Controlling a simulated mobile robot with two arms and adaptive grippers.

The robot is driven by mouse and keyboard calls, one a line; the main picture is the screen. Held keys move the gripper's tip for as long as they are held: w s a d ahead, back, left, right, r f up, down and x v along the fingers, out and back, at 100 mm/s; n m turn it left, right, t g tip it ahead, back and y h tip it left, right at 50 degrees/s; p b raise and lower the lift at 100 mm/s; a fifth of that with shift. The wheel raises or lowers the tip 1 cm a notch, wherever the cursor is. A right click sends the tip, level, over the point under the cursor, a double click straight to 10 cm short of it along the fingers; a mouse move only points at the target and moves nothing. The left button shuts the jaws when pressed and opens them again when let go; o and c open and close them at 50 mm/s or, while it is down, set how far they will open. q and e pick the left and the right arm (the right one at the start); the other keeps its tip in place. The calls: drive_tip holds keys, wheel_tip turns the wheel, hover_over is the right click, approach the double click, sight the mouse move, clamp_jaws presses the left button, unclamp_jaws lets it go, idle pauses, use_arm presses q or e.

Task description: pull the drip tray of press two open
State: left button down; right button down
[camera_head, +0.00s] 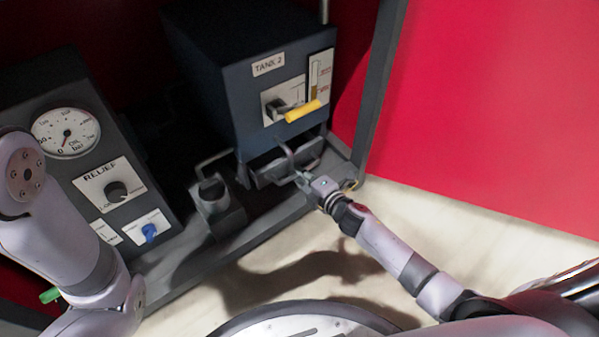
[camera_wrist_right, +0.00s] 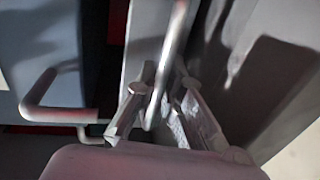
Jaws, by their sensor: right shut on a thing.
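The drip tray (camera_head: 268,177) is a dark grey piece low under the front of the box labelled TANK 2 (camera_head: 240,90). A thin curved bar handle (camera_head: 286,152) rises at its front. My right gripper (camera_head: 302,178) is at the tray front, shut on this handle. In the right wrist view the handle bar (camera_wrist_right: 168,65) runs between the two fingers (camera_wrist_right: 160,105). The gripper partly hides the tray's front, so how far the tray stands out is hard to tell. My left arm shows at the left, but its gripper is out of view.
A yellow lever (camera_head: 303,111) sticks out of the tank front above my right gripper. Left of the tray stands a small grey block with a bent bar (camera_head: 213,194). A panel with a dial gauge (camera_head: 66,132) and RELIEF knob (camera_head: 117,191) is further left. A dark post (camera_head: 379,85) stands right.

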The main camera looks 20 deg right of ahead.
drive_tip(key=f+p+v, duration=0.2)
drive_tip(key=v, duration=0.9)
drive_tip(key=shift+s+f+p, duration=0.2)
drive_tip(key=shift+s+p, duration=0.15)
drive_tip(key=shift+p, duration=0.05)
drive_tip(key=shift+d, duration=0.15)
drive_tip(key=c, duration=1.7)
unclamp_jaws()
drive_tip(key=v, duration=1.2)
